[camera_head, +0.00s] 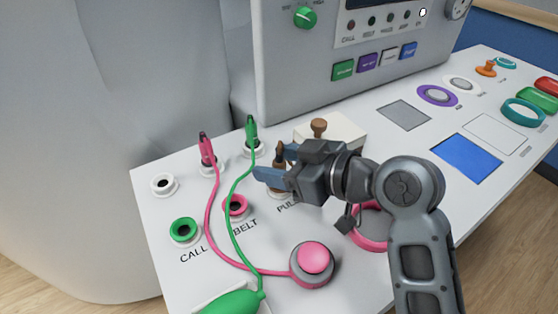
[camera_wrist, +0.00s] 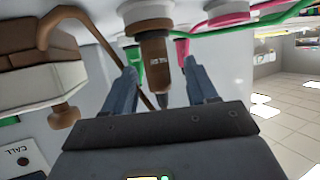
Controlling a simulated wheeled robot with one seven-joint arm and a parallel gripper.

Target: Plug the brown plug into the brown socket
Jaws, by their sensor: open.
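The brown plug (camera_head: 281,154) stands upright at the brown socket (camera_head: 280,194), by the label that begins "PUL". In the wrist view the plug (camera_wrist: 155,62) meets the white-collared socket (camera_wrist: 147,14) and appears to sit in it; how deep I cannot tell. My gripper (camera_head: 272,166) is open, with its blue fingers on either side of the plug. The wrist view shows my gripper (camera_wrist: 163,82) with gaps between the plug and both fingers. In the head view my gripper hides part of the plug and socket.
The green plug (camera_head: 251,131) and pink plug (camera_head: 206,146) stand in sockets behind, to the left. Their cables cross the panel (camera_head: 150,212). A white box with a brown knob (camera_head: 319,127) stands close behind my gripper. A pink button (camera_head: 314,259) lies in front.

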